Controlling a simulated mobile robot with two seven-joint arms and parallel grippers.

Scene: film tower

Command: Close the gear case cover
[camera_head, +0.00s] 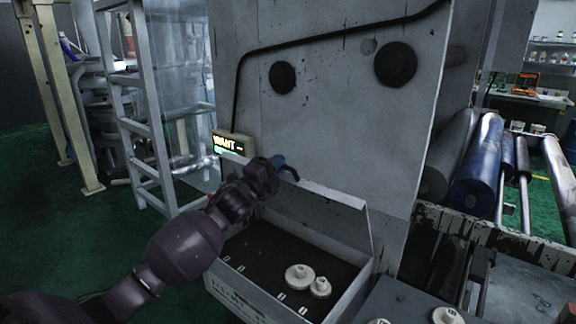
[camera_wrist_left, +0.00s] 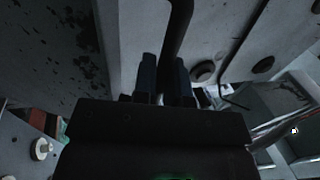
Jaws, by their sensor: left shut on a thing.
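The gear case (camera_head: 345,302) is a grey open-topped box at the foot of the machine, with a dark floor. White gears (camera_head: 300,275) stand inside it. Its cover (camera_head: 325,220) is raised and leans up at the back of the case. My left gripper (camera_head: 279,164) is at the cover's upper left edge, shut on a dark handle. In the left wrist view the black curved handle (camera_wrist_left: 178,40) runs up from between the fingers. The fingers hide part of the handle. My right gripper is in neither view.
A tall grey machine panel (camera_head: 330,110) with black knobs rises behind the case. A lit sign box (camera_head: 235,145) is on its left edge. Rollers (camera_head: 475,165) stand at the right. More white gears (camera_head: 447,316) lie on the ledge at front right.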

